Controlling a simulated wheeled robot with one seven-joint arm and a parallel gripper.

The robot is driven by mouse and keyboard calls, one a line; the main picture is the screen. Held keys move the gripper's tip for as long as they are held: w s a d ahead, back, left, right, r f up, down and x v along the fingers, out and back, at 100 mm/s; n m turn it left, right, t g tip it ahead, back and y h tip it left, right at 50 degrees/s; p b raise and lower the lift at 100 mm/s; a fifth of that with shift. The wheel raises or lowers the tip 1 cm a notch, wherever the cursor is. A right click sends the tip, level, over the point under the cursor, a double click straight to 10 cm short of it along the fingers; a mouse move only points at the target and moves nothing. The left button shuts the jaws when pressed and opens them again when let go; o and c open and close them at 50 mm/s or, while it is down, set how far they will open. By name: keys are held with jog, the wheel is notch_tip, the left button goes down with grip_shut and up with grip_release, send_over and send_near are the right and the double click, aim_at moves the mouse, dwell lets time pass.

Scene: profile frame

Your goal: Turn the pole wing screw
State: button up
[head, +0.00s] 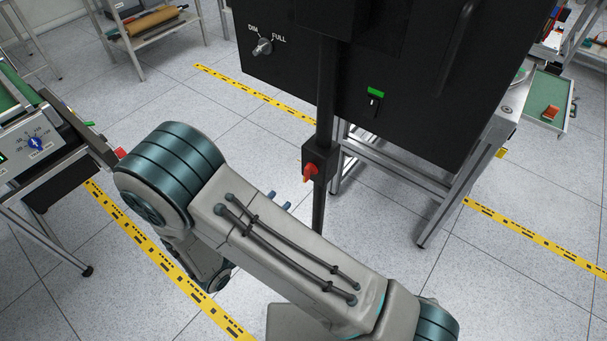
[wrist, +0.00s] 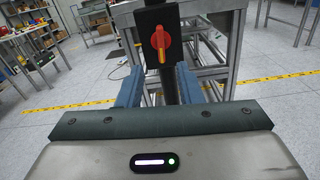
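The wing screw (head: 310,172) is a red knob with an orange wing, on a black block (head: 330,160) of the dark upright pole (head: 325,105). In the wrist view, the wing screw (wrist: 161,40) faces me with its orange wing roughly upright. My gripper (wrist: 157,72) is open and empty, its two blue fingers spread apart. The fingers appear below the screw in that view, with the pole showing between them. In the head view, the blue tips of my gripper (head: 278,201) show just past my arm, left of and below the screw, apart from it.
A bench with a dial (head: 36,142) stands at left.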

aim_at(305, 175)
jog(key=p+x, duration=0.1)
jog(key=x, duration=1)
jog(key=shift+w+d+p, duration=0.1)
jog(key=shift+d+p, duration=0.1)
jog(key=shift+p, duration=0.15)
grip_shut()
